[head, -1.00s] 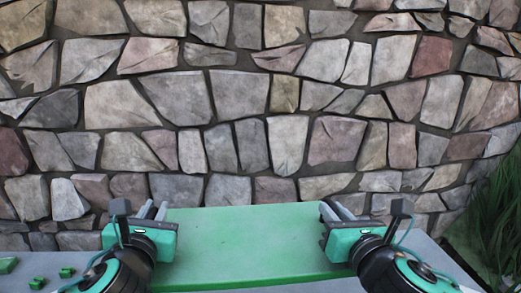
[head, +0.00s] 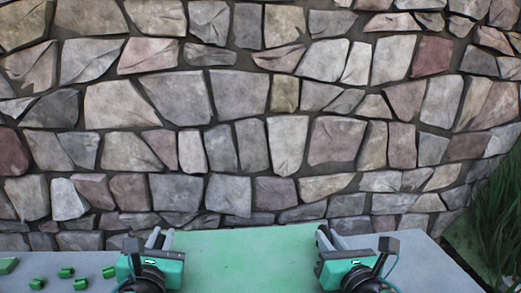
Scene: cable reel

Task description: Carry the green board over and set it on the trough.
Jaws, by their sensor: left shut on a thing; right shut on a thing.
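The green board (head: 245,255) is a flat panel at the bottom centre of the head view, and its near part is cut off by the frame. My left gripper (head: 162,240) is shut on the board's left edge. My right gripper (head: 325,238) is shut on its right edge. The fingertips are partly hidden by the gripper bodies. I see no trough in this view. I cannot tell how far the board is above the grey surface.
A grey table surface (head: 420,262) lies on both sides of the board. Several small green blocks (head: 66,272) lie at the left. A stone wall (head: 250,110) stands behind, and tall grass (head: 492,225) grows at the right.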

